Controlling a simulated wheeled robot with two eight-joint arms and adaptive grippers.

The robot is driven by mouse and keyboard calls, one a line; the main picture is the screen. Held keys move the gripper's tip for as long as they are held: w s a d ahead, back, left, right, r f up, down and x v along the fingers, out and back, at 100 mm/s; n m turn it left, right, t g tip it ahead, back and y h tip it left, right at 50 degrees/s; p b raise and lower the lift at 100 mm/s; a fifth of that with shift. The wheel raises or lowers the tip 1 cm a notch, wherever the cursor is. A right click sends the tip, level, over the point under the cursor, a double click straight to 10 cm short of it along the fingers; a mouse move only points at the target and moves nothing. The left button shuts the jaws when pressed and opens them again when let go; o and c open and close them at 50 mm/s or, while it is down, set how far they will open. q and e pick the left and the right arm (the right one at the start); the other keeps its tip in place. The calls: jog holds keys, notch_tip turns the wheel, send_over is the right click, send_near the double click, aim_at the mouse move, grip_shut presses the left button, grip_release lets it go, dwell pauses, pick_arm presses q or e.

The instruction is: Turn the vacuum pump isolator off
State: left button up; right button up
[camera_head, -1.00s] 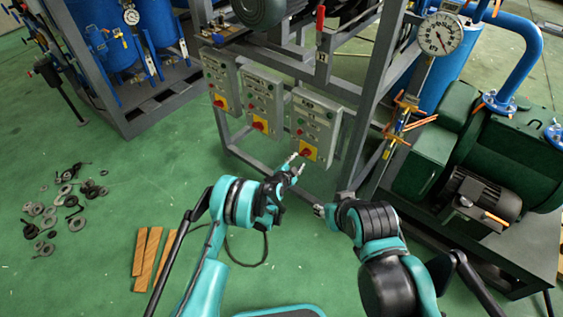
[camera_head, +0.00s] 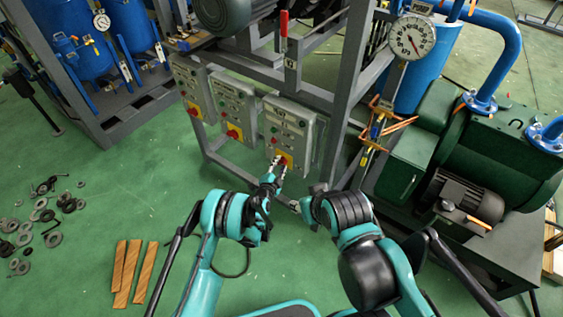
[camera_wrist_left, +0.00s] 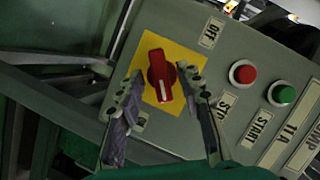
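The isolator is a red rotary knob (camera_wrist_left: 160,75) on a yellow plate (camera_wrist_left: 182,54), on the rightmost grey control box (camera_head: 291,125). In the left wrist view its white mark points down in the picture, and the OFF label (camera_wrist_left: 211,33) is at the plate's upper right. My left gripper (camera_head: 277,166) is open, with one finger on each side of the knob. I cannot tell whether the fingers touch it. My right gripper (camera_head: 298,206) is low beside the frame leg, and its fingers are too small to judge.
The box also has a red button (camera_wrist_left: 243,73) and a green button (camera_wrist_left: 283,95). Two similar boxes (camera_head: 233,105) hang to the left. A grey frame post (camera_head: 345,95) and green pump (camera_head: 470,140) stand right. Wooden strips (camera_head: 127,270) lie on the floor.

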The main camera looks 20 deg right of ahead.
pick_arm(q)
jog(key=shift+s+a+r, duration=0.1)
jog(key=shift+a, duration=0.05)
jog(key=shift+c, duration=0.3)
grip_shut()
jog(key=n+g, duration=0.2)
jog(key=n, duration=0.1)
jog(key=shift+a+r+n+h, duration=0.1)
jog(key=shift+n+h, duration=0.2)
jog(key=shift+h, duration=0.1)
jog(key=n+g, duration=0.1)
jog(key=n, duration=0.1)
jog(key=n+g+h, duration=0.1)
jog(key=shift+w+a+n+g+h, duration=0.1)
jog(key=shift+w+n+g+h, duration=0.2)
jog(key=shift+n, duration=0.1)
dwell(0.3)
